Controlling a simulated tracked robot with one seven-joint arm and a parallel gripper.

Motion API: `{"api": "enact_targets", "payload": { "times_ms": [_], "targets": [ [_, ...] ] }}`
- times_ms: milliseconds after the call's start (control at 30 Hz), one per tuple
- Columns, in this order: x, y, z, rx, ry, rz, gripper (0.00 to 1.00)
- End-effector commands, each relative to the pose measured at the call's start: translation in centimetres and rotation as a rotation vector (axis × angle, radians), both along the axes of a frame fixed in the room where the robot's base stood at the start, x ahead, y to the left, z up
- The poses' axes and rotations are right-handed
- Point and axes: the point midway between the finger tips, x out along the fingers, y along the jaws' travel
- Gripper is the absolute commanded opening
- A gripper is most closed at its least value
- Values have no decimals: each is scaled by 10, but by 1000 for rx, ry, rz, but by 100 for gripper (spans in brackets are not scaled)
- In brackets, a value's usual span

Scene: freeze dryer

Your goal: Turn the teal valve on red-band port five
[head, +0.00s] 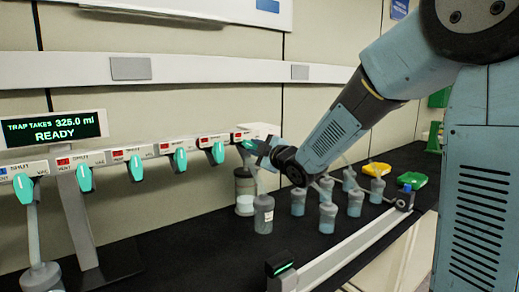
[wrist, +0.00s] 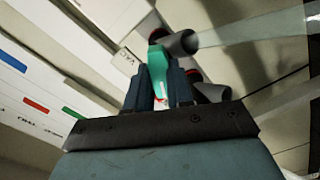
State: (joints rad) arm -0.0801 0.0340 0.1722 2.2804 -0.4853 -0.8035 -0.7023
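A row of teal valves on red-banded ports runs along the white manifold (head: 95,158) in the head view. The rightmost teal valve (head: 248,145) is at my gripper (head: 262,152) and partly hidden by it. In the wrist view this teal valve (wrist: 157,65) stands between the two dark fingers of my gripper (wrist: 160,85), one on each side. The handle fills most of the gap, but whether both fingers press on it cannot be told. A bit of red shows just below the handle.
Glass flasks (head: 327,215) stand on the black bench under my arm. A rail (head: 350,248) runs along the bench front. A display (head: 52,130) reads READY at left. Yellow (head: 377,169) and green (head: 412,180) items lie at right. Dark-ended tubes (wrist: 182,42) sit close beside the fingers.

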Motion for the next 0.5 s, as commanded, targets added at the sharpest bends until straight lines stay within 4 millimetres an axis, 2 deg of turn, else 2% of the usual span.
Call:
{"api": "enact_targets", "payload": {
  "times_ms": [33, 167, 267, 300, 500],
  "targets": [
    [0, 0, -1, 0, 1, 0, 12],
    [0, 0, -1, -1, 1, 1, 0],
    [0, 0, -1, -1, 2, 0, 0],
    [0, -11, -1, -1, 1, -3, 0],
    [1, -4, -1, 17, 14, -5, 0]
  ]
}}
